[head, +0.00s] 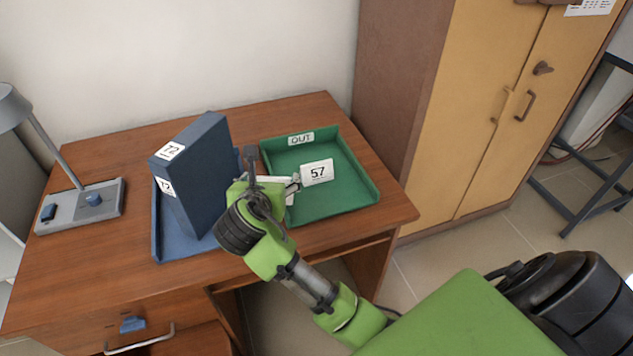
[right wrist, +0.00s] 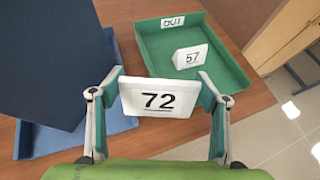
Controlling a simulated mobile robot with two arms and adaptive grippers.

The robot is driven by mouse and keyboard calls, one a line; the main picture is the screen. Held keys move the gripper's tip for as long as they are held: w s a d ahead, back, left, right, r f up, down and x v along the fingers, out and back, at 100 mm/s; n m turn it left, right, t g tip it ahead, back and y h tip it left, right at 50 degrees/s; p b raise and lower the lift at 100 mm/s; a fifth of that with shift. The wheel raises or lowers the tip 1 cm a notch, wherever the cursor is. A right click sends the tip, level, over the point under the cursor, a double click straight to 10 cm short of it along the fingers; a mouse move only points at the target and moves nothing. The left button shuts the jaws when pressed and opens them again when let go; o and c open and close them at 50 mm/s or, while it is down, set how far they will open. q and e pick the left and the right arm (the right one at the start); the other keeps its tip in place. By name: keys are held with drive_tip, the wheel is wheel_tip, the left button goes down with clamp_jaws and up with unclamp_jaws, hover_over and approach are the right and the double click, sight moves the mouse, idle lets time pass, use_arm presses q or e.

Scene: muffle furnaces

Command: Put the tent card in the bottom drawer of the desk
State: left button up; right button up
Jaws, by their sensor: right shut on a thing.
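A white tent card marked 72 (right wrist: 158,99) is held between the two fingers of my right gripper (right wrist: 161,80), seen from close in the right wrist view. In the head view my right gripper (head: 272,172) is over the desk, between the binder and the green tray, and mostly covers this card. Another white tent card marked 57 (head: 318,173) stands in the green OUT tray (head: 358,197). The desk (head: 110,255) has a drawer front with a handle (head: 140,339) at the lower left. A brown surface below it is cut off, so I cannot tell the bottom drawer's state. My left gripper is out of view.
A dark blue binder (head: 195,180) marked 72 stands upright in a blue tray (head: 157,235). A grey lamp (head: 105,207) stands at the desk's left. A tan cabinet (head: 470,110) stands right of the desk. The desk's front left top is clear.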

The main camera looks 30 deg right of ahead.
drive_tip(key=w, duration=0.4)
hover_over(317, 201)
drive_tip(key=f, duration=0.9)
drive_tip(key=shift+w+a+f, duration=0.1)
drive_tip(key=shift+a+f, duration=0.1)
drive_tip(key=shift+a, duration=0.2)
drive_tip(key=shift+d+f, duration=0.15)
drive_tip(key=shift+f, duration=0.05)
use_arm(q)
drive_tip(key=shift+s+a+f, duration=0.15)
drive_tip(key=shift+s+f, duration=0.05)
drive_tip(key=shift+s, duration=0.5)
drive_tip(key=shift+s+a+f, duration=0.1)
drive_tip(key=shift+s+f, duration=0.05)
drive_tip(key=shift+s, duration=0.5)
use_arm(e)
drive_tip(key=shift+d+f, duration=0.15)
drive_tip(key=shift+f, duration=0.8)
drive_tip(key=shift+d+f, duration=0.15)
drive_tip(key=shift+f, duration=0.8)
drive_tip(key=o, duration=1.1)
drive_tip(key=shift+f, duration=0.1)
drive_tip(key=shift+c, duration=0.2)
